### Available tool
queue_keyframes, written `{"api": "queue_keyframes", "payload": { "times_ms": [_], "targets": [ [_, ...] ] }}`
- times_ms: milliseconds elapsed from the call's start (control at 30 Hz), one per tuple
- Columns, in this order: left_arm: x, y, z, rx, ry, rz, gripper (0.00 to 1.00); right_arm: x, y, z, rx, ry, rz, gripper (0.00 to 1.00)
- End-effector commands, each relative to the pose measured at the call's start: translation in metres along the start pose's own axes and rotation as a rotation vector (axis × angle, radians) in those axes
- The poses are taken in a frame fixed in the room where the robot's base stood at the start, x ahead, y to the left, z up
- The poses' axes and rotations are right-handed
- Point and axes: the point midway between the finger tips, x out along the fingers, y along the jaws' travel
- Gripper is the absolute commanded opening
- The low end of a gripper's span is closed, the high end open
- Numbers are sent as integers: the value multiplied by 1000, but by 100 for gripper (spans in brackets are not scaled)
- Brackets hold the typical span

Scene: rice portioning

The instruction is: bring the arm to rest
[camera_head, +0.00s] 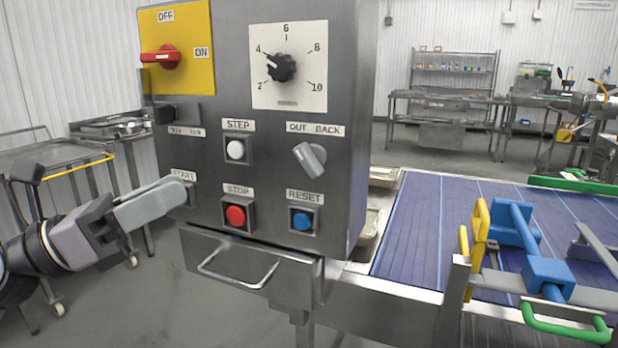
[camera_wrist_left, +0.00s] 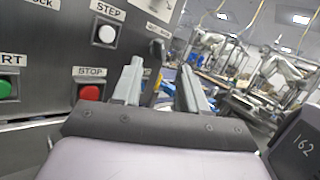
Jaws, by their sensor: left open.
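My left gripper (camera_head: 178,192) comes in from the left in the head view, its fingers in front of the left edge of the steel control box (camera_head: 270,150). They partly cover the spot under the START label; whether they touch the box I cannot tell. In the left wrist view the two fingers of the left gripper (camera_wrist_left: 160,78) stand apart with nothing between them. The green START button (camera_wrist_left: 6,88) shows at the left edge there, with the red STOP button (camera_wrist_left: 90,93) nearer the fingers. My right gripper is in neither view.
The box carries a red switch (camera_head: 160,57), a dial (camera_head: 281,67), a selector knob (camera_head: 309,159) and a blue RESET button (camera_head: 301,220). A handle (camera_head: 238,277) juts out below. A blue conveyor belt (camera_head: 430,225) lies right. Steel carts (camera_head: 60,160) stand left; floor between is open.

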Motion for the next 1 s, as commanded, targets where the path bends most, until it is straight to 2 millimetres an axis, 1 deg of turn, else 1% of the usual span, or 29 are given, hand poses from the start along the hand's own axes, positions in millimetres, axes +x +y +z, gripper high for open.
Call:
{"api": "queue_keyframes", "payload": {
  "times_ms": [33,167,200,267,300,367,400,467,500,533,567,600,667,700,767,800,900,1000],
  "targets": [
    [-2,7,-14,-166,-51,22,43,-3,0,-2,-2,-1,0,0],
    [-15,28,-49,-567,-192,98,43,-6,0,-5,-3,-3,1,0],
    [-22,35,-62,-689,-237,130,43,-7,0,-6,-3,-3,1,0],
    [-32,45,-83,-871,-306,182,43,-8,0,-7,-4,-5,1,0],
    [-40,52,-99,-992,-354,221,43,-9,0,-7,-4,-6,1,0],
    [-54,59,-125,-1169,-428,283,43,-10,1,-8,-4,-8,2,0],
    [-64,64,-144,-1287,-479,329,43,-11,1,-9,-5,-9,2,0],
    [-82,67,-174,-1458,-560,403,43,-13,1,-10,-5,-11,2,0],
    [-94,68,-196,-1571,-617,457,43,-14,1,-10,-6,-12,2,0],
    [-104,67,-212,-1655,-662,499,43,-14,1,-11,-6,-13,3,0],
    [-114,66,-229,-1734,-707,543,43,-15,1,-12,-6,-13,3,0],
    [-128,61,-253,-1840,-770,604,43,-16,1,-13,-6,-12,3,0],
    [-149,50,-288,-1994,-871,698,43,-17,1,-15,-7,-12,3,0],
    [-163,41,-310,-2089,-939,763,43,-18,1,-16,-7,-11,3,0],
    [-182,24,-342,-2216,-1043,859,43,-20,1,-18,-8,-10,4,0],
    [-194,11,-360,-2288,-1108,919,43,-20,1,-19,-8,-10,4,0],
    [-218,-18,-396,-2425,-1251,1044,43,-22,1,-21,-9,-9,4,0],
    [-232,-40,-417,-2503,-1347,1125,43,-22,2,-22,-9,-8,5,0]
  ]
}}
